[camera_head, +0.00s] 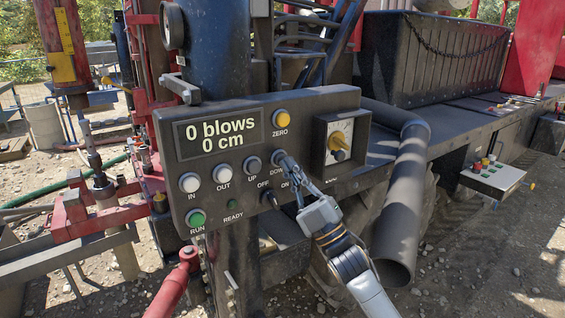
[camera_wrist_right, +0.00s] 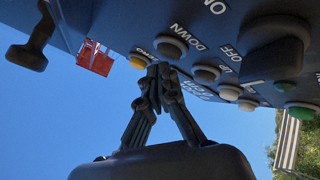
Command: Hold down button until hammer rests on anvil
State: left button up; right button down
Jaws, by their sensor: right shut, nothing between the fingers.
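The dark control panel (camera_head: 240,200) fills the middle of the head view, its display reading "0 blows, 0 cm". A red and yellow cylinder, apparently the hammer (camera_head: 62,45), hangs at the upper left. A metal rod stack, apparently with the anvil (camera_head: 93,160), stands below it with a visible gap. My left gripper is out of view.
The UP button (camera_head: 253,164) and yellow ZERO button (camera_head: 281,118) are close beside DOWN. An ON/OFF switch (camera_head: 269,198) sits below. A gauge box (camera_head: 338,140) projects to the right. A large dark pipe (camera_head: 402,200) slants down beside my right arm.

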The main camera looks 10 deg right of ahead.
jog(key=shift+w+a+b, duration=0.2)
jog(key=shift+w+b, duration=0.1)
jog(key=shift+w, duration=0.2)
dwell(0.8)
jog(key=shift+s, duration=0.15)
dwell(3.0)
jog(key=shift+s+d, duration=0.35)
jog(key=shift+s, duration=0.45)
jog(key=shift+p, duration=0.3)
jog(key=s, duration=0.1)
jog(key=s+d, duration=0.1)
jog(key=s, duration=0.1)
jog(key=s+p, duration=0.1)
jog(key=shift+s+d, duration=0.3)
jog(key=shift+d, duration=0.05)
jog(key=shift+f+h, duration=0.1)
jog(key=shift+h, duration=0.2)
